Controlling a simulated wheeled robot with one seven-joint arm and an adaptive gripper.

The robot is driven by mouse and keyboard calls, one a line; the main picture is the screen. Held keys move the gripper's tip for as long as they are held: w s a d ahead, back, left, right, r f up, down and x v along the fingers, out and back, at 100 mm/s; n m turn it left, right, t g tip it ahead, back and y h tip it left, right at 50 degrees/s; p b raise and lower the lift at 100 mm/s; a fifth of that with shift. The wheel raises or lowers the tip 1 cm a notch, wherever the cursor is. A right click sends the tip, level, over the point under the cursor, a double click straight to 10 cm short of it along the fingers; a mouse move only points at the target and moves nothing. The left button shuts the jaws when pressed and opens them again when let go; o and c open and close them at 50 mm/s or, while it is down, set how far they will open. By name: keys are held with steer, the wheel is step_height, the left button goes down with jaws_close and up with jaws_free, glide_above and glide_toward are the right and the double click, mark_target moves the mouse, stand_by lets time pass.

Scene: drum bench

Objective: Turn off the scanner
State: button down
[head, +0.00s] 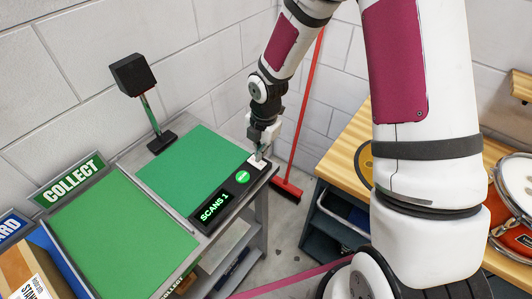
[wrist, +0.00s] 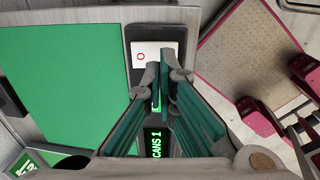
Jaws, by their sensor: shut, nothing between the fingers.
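The scanner's black head (head: 134,75) stands on a post behind a green mat (head: 190,165). In the wrist view the switch (wrist: 141,52) bears a red ring. My gripper (head: 260,152) is shut and empty, pointing down over the switch end of the console. In the wrist view its fingertips (wrist: 160,72) overlap the switch's lower right edge; I cannot tell whether they touch it. The fingers partly hide the green button and display.
A green "COLLECT" mat (head: 120,240) lies left of the scanner, with a cardboard box (head: 30,270) at the lower left. A red broom (head: 287,188) leans behind the bench's right end. A wooden-topped bench (head: 345,150) and a drum (head: 515,190) stand to the right.

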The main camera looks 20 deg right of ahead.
mark_target(263, 166)
step_height(263, 166, up, 11)
steer(key=s, duration=0.1)
steer(key=shift+d+f, duration=0.2)
steer(key=shift+d, duration=0.1)
steer(key=shift+w, duration=0.1)
